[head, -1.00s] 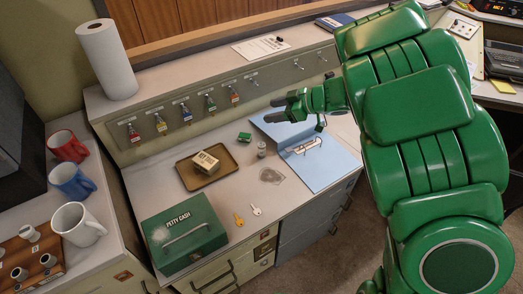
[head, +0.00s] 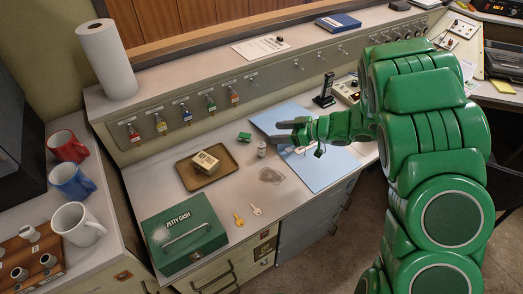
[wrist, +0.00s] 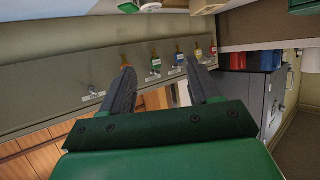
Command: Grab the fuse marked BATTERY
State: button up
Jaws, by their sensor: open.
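A small pale upright cylinder (head: 262,149), which may be the fuse, stands on the desk beside the blue folder's left edge. Its label is too small to read, so I cannot confirm BATTERY. My gripper (head: 277,132) is open and empty, above the left part of the blue folder. Its fingers point left, and the cylinder is just below and left of the fingertips in the head view. In the wrist view my open fingers (wrist: 161,70) have nothing between them. A small pale thing (wrist: 150,7) at the top edge there may be the same cylinder.
A small green box (head: 244,137) is near the cylinder. A brown tray (head: 222,177) holds a small carton (head: 206,163). The blue folder (head: 318,175) lies flat. Two keys and a green cash box (head: 184,235) are in front. Tagged keys hang along the back panel (head: 262,88).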

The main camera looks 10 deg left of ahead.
send_near(262, 144)
jog(key=x, duration=0.2)
jog(key=shift+s+a+r, duration=0.1)
jog(key=shift+a+r, duration=0.05)
jog(key=shift+a, duration=0.25)
jog(key=shift+x, duration=1.15)
jog(key=shift+f+x, duration=0.2)
jog(key=shift+x, duration=1.15)
jog(key=shift+f+x, duration=0.2)
jog(key=shift+x, duration=1.1)
jog(key=shift+d, duration=0.15)
jog(key=c, duration=1.1)
jog(key=shift+o, duration=0.2)
jog(key=shift+r, duration=0.1)
